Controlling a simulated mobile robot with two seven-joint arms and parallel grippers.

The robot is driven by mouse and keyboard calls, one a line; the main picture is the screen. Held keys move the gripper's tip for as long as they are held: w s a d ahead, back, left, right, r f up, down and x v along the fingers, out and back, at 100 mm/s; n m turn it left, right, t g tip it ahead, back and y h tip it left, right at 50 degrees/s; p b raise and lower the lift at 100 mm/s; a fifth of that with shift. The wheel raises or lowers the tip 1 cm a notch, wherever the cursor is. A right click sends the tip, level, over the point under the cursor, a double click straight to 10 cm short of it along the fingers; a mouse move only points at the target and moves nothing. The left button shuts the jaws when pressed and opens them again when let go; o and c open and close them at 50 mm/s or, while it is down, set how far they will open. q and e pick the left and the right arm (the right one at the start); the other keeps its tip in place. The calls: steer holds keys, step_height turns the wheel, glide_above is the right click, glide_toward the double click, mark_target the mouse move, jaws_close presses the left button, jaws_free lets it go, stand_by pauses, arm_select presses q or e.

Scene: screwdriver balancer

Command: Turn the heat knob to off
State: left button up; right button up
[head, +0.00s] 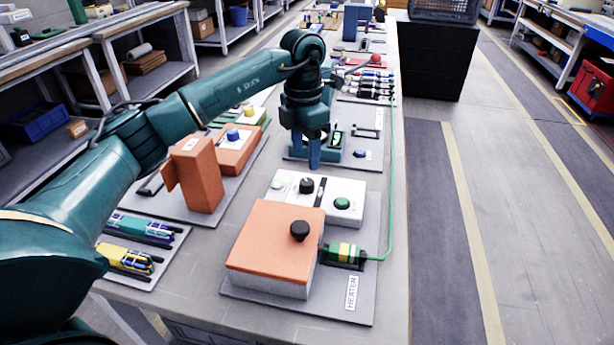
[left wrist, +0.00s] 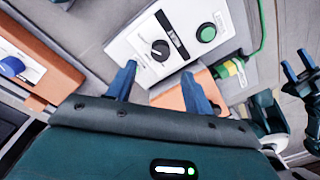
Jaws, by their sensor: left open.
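The white control box (head: 331,211) stands behind the orange heater block (head: 262,247). It carries a black knob (head: 307,186) and a green button (head: 342,203). The same knob (left wrist: 159,50) shows in the left wrist view with a pale pointer line; its setting is not readable. My left gripper (head: 314,158) points down behind the box in the head view. In the left wrist view its blue fingers (left wrist: 159,70) are spread and empty, with the knob beyond the gap and apart from them. My right gripper (left wrist: 298,66) shows at the right edge there, its fingers apart.
An upright orange block (head: 195,174) stands left under my arm. The grey table's right strip is mostly clear.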

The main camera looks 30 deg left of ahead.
mark_target(307, 181)
arm_select(q)
step_height(307, 181, down, 7)
steer(key=shift+s+d+f, duration=0.1)
steer(key=shift+d+f, duration=0.05)
steer(key=shift+c, duration=0.4)
steer(key=c, duration=0.9)
